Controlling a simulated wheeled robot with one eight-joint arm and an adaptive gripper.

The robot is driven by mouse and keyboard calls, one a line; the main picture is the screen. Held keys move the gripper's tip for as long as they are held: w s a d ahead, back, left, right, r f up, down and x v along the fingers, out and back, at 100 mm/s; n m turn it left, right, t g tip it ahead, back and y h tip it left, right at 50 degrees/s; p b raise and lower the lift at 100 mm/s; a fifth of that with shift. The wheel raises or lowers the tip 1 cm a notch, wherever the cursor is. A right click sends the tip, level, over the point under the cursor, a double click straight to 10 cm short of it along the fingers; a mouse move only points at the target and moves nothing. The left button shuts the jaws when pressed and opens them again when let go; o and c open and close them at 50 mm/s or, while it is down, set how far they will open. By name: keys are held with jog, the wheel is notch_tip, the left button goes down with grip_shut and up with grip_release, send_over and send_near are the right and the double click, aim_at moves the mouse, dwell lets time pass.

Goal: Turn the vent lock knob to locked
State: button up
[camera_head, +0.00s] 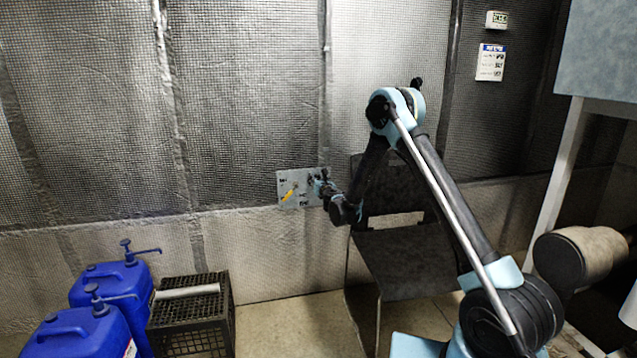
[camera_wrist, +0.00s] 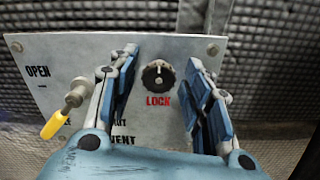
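The vent lock knob (camera_wrist: 158,76) is a round black knob with a pale pointer mark, above the red word LOCK in the wrist view. It sits on a grey metal panel (camera_wrist: 60,50), which also shows on the wall in the head view (camera_head: 291,187). A lever with a yellow handle (camera_wrist: 58,124) is on the panel's left, and it also shows in the head view (camera_head: 288,195). My gripper (camera_wrist: 163,82) is open, its blue-padded fingers on either side of the knob and apart from it. In the head view my gripper (camera_head: 318,184) is at the panel's right part and hides the knob.
A dark chair (camera_head: 405,262) stands below and behind my arm. Blue jugs with pumps (camera_head: 85,330) and a black crate (camera_head: 190,315) stand at the lower left. The wall around the panel is clear. Signs (camera_head: 491,62) hang at the upper right.

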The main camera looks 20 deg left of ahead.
jog(key=c, duration=0.7)
jog(key=shift+m, duration=0.4)
jog(key=m, duration=0.2)
jog(key=shift+d+m, duration=0.1)
jog(key=shift+m, duration=0.3)
jog(key=m, duration=0.3)
jog(key=shift+m, duration=0.4)
jog(key=m, duration=0.5)
jog(key=shift+d+f, duration=0.1)
jog(key=m, duration=0.5)
jog(key=shift+m, duration=0.4)
